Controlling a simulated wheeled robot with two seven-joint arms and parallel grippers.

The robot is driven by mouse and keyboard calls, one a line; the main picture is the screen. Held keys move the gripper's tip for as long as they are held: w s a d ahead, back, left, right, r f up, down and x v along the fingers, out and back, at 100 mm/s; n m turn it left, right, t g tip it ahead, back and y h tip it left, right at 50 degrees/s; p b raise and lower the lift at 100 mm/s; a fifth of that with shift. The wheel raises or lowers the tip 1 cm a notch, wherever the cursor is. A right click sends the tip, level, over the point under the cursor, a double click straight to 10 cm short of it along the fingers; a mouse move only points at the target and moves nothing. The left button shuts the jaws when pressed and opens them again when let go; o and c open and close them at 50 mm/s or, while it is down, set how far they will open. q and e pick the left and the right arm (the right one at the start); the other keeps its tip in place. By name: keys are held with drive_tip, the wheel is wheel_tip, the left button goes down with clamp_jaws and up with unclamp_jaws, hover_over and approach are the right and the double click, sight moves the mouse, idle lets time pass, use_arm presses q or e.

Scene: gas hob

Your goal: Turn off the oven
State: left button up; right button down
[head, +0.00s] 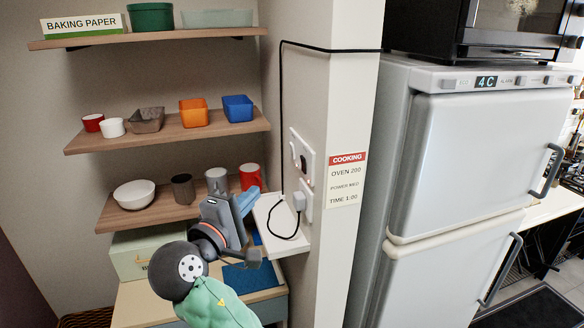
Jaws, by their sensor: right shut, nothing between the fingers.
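A black oven (522,30) stands on top of the grey-white fridge at the upper right; its right side is cut off by the picture edge. A white wall plate (304,153) with a dark round part is on the side of the pillar. Below it, a pale plug (299,201) with a black cord sits at a second white plate. My right gripper (250,199) is shut and empty, left of and close to the plug, in front of the lowest shelf. It appears apart from both plates. My left gripper is out of view.
A black cable (282,110) runs up the pillar and across its top to the right. A cooking note (346,180) hangs beside the plates. Shelves (170,131) with cups, bowls and boxes fill the left. A small white ledge (290,243) juts out below the plug.

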sight(303, 165)
drive_tip(key=shift+w, duration=0.15)
drive_tip(key=s+d+x, duration=0.1)
drive_tip(key=d+x, duration=0.1)
drive_tip(key=x, duration=1)
drive_tip(key=shift+d, duration=0.45)
drive_tip(key=shift+w, duration=0.2)
